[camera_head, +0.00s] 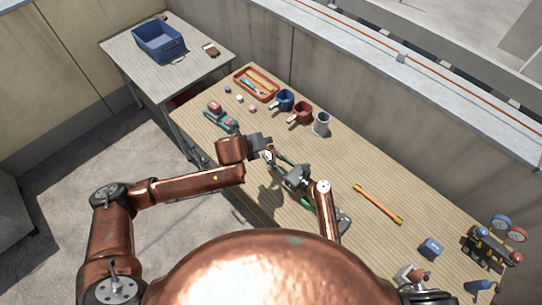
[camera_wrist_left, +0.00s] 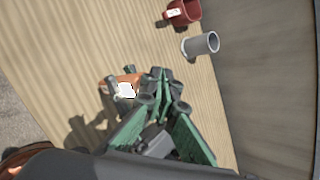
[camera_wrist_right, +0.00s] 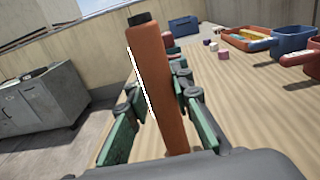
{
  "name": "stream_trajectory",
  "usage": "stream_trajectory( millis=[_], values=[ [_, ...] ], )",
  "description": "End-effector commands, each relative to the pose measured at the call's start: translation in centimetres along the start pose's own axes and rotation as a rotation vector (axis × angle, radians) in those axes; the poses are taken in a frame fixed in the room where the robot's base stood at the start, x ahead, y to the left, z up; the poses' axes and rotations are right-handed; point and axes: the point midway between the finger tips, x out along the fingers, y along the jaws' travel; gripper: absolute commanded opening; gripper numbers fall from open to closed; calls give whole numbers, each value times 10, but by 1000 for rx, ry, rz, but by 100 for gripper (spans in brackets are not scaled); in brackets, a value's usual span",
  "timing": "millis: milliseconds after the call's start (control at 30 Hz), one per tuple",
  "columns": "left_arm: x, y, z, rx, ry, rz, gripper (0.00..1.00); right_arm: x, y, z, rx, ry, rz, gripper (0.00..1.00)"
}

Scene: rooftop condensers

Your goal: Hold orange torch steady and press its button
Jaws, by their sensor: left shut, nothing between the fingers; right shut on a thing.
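The orange torch (camera_wrist_right: 152,85) stands close before the right wrist camera, with a black end at its top and a white strip down one side. My right gripper (camera_wrist_right: 155,105) is shut around it, one green-padded finger on each side. In the left wrist view the torch (camera_wrist_left: 118,82) shows as an orange body with a white patch, left of my left fingertips. My left gripper (camera_wrist_left: 160,78) is shut and empty, its green fingers converging beside the torch. In the head view both grippers meet over the table, and the torch is mostly hidden. I cannot tell whether the left fingertips touch it.
The wooden table (camera_head: 355,170) holds an orange tray (camera_head: 240,78), a blue mug (camera_head: 284,101), a red mug (camera_head: 300,114), a grey cup (camera_head: 321,124), an orange bar (camera_head: 377,204) and a blue block (camera_head: 432,247). Gauges (camera_head: 500,222) stand right. A blue bin (camera_head: 158,45) is on another table.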

Motion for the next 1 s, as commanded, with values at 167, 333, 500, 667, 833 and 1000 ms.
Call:
stream_trajectory(
  millis=[167,333,500,667,833,1000],
  values=[
    [8,6,-6,0,0,0,0,0,0,0,0,0,0,0],
    [10,7,-7,1,0,0,0,0,0,0,0,0,0,0],
    [10,7,-7,1,0,0,0,0,0,0,0,0,0,0],
    [10,7,-7,1,0,0,0,0,0,0,0,0,0,0],
    [10,7,-7,1,0,0,0,0,0,0,0,0,0,0],
    [10,7,-7,1,0,0,0,0,0,0,0,0,0,0]
  ],
)
